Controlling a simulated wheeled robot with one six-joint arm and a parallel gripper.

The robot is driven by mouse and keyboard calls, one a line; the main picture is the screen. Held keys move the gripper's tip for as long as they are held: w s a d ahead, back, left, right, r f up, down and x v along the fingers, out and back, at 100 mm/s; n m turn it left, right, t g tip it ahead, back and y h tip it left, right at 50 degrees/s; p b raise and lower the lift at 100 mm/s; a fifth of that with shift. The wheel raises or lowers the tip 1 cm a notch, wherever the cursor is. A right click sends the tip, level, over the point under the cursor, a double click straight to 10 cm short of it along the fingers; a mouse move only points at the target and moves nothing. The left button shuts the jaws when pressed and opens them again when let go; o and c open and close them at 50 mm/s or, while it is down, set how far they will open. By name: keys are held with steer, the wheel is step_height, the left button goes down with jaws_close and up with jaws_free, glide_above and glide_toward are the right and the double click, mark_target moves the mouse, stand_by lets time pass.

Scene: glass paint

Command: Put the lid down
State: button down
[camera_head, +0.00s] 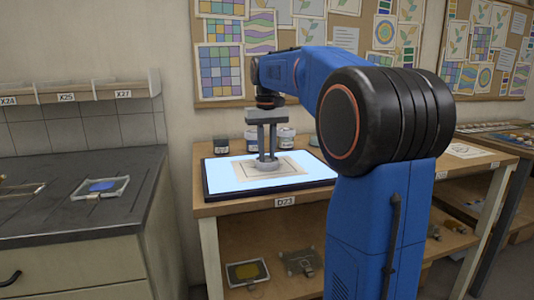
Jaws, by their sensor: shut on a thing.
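My gripper (267,158) points down over the light panel on table D23. It is shut on a small round grey thing (267,165), which looks like the lid; the fingers cover part of it. The lid is right at a beige paper sheet (292,168) on the glowing panel (223,178). I cannot tell whether it touches the sheet. Several small jars (252,144) stand behind the panel, and part of that row is hidden by my arm.
A dark counter (60,215) at left carries a tray with a blue patch (103,187). My blue arm hides the table's right part.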

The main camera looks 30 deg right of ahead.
mark_target(267, 158)
steer(key=c, duration=1.6)
jaws_free()
steer(key=shift+f, duration=0.1)
steer(key=shift+c, duration=0.2)
step_height(267, 158, up, 12)
steer(key=shift+a, duration=0.1)
steer(key=s+a+f+n+t, duration=0.1)
steer(key=s+a+f, duration=0.4)
steer(key=s+f, duration=0.5)
steer(key=s+a+f+n+t, duration=0.1)
steer(key=s+a+f, duration=0.4)
steer(key=s+f, duration=0.5)
steer(key=s+a+f+n+t, duration=0.1)
steer(key=s+a+f, duration=0.4)
steer(key=s+f, duration=0.5)
step_height(267, 158, down, 3)
steer(key=shift+a+r+t, duration=0.1)
steer(key=shift+a+t, duration=0.2)
steer(key=shift+t, duration=0.5)
